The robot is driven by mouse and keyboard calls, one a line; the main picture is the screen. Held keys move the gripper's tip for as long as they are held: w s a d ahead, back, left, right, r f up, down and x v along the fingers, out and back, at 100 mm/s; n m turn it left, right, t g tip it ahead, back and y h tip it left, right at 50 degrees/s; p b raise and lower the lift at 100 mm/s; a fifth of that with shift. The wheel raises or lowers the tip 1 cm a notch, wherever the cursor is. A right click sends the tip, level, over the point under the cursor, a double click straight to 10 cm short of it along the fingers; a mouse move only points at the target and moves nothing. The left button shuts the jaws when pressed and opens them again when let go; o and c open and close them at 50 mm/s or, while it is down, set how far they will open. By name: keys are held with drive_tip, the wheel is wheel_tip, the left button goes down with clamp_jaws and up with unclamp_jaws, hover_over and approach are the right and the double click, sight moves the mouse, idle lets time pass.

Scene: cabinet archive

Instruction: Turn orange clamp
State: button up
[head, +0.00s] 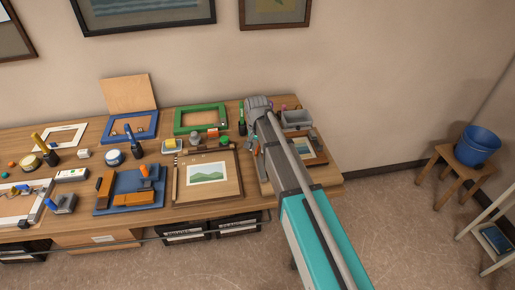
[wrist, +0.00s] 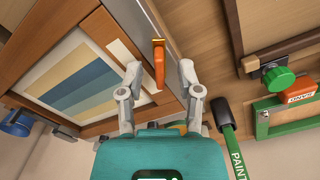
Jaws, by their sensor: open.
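The orange clamp (wrist: 159,65) is a slim upright orange piece with a brass-coloured end. In the wrist view it lies on a grey strip beside a wooden frame with a striped picture (wrist: 80,75). My gripper (wrist: 160,75) is open, with one grey finger on each side of the clamp's lower end. I cannot tell whether either finger touches it. In the head view my arm covers the gripper and most of the framed picture (head: 308,148), and I cannot make out the clamp there.
A green knob (wrist: 278,78) and a green frame (wrist: 285,115) lie further right. A grey bin (head: 297,119) stands behind my arm. The table's left part is crowded.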

clamp_jaws()
drive_tip(key=shift+n, duration=2.4)
unclamp_jaws()
